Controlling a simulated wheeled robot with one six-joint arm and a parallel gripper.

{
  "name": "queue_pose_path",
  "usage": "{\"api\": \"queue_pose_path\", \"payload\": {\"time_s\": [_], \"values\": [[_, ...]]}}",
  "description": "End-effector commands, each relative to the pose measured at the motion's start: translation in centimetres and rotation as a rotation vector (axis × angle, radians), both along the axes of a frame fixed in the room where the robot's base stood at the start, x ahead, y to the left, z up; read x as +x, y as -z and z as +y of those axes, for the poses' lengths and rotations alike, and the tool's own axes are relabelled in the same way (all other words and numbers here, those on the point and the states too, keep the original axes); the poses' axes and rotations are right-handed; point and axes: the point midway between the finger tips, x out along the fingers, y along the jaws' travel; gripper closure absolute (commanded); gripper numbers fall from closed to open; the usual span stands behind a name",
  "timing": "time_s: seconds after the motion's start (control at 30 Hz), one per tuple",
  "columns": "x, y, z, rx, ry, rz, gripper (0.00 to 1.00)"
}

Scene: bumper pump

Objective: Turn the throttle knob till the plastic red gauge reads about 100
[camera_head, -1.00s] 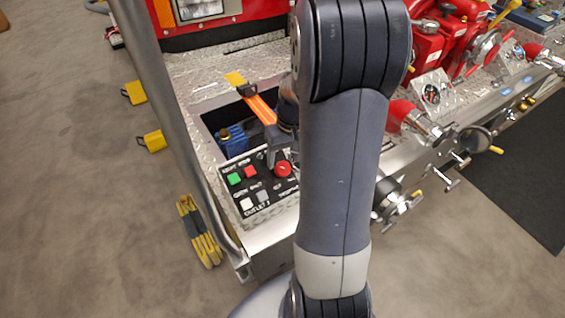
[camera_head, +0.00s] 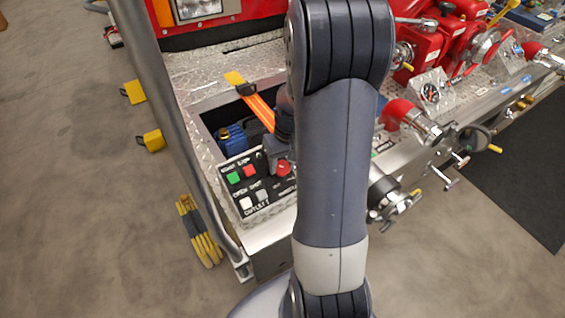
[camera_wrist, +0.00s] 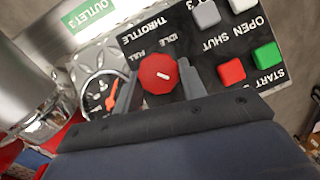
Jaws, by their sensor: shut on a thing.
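The red throttle knob (camera_wrist: 160,73) sits on a black panel (camera_head: 258,184), below the labels FULL and IDLE, which appear upside down in the wrist view. A short white mark on its face slants down to the right. My gripper (camera_wrist: 160,88) is shut on the knob, one finger on each side. The knob also shows at the gripper tip in the head view (camera_head: 284,168).
Green START (camera_wrist: 267,55) and red buttons (camera_wrist: 231,71) lie close right of the gripper, with white and grey buttons above. An orange strap (camera_head: 260,110) crosses the open bay behind. A red-capped outlet (camera_head: 402,115) stands right of my arm.

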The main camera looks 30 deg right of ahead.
Motion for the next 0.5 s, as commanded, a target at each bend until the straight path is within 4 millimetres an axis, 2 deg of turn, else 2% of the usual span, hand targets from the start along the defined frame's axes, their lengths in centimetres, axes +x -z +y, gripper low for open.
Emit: {"api": "queue_pose_path", "payload": {"time_s": [0.1,0.27,0.5], "values": [[0.01,-0.02,-0.03,-0.001,0.0,-0.001,0.83],[-0.04,0.08,-0.18,0.02,0.039,0.0,0.84],[-0.17,0.29,-0.48,0.156,0.266,0.005,0.84]]}}
